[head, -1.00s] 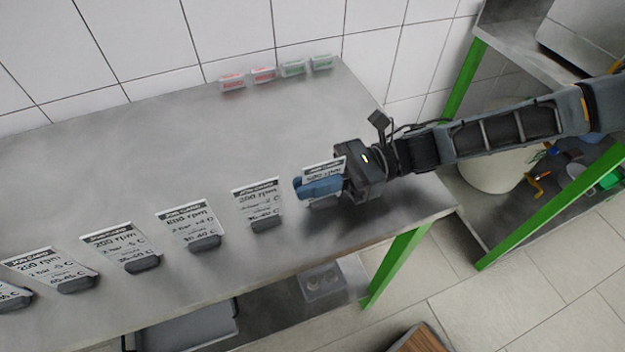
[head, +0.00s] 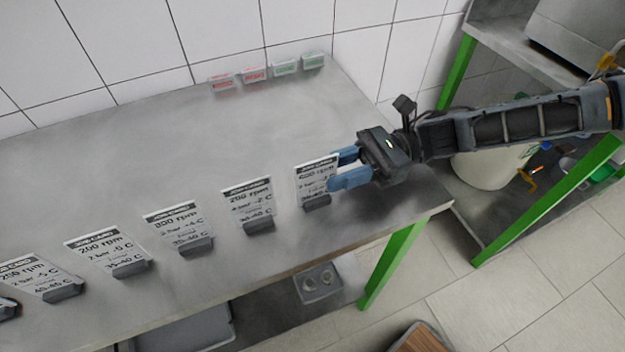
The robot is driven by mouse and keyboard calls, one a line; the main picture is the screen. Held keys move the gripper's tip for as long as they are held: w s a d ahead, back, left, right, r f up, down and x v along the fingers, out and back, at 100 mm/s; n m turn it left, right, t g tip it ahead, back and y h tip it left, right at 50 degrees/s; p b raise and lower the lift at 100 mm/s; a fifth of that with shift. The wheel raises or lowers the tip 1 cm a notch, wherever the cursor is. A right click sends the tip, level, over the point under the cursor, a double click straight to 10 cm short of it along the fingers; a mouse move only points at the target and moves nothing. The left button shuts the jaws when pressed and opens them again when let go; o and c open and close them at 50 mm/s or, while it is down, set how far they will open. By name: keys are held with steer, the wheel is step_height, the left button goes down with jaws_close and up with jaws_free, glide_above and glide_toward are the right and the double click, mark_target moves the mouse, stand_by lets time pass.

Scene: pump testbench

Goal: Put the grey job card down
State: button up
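The job card at the right end of the row (head: 316,178) is white with a dark grey header, a line reading 600 rpm and a dark grey foot. It stands on the steel table (head: 200,130), leaning back slightly. My gripper (head: 336,171) is just to its right, with its two blue fingers spread apart. The fingertips are at the card's right edge, and I cannot tell whether they touch it. The gripper is empty.
Several similar job cards, such as the neighbouring one (head: 248,205), stand in a row to the left. Small red-marked (head: 254,75) and green-marked tags (head: 286,66) stand at the back edge. The table's middle is clear. A green-framed shelf (head: 545,200) stands at right.

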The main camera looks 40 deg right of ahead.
steer(key=b+v, duration=0.1)
steer(key=v, duration=0.5)
steer(key=shift+d, duration=0.15)
stand_by(0.3)
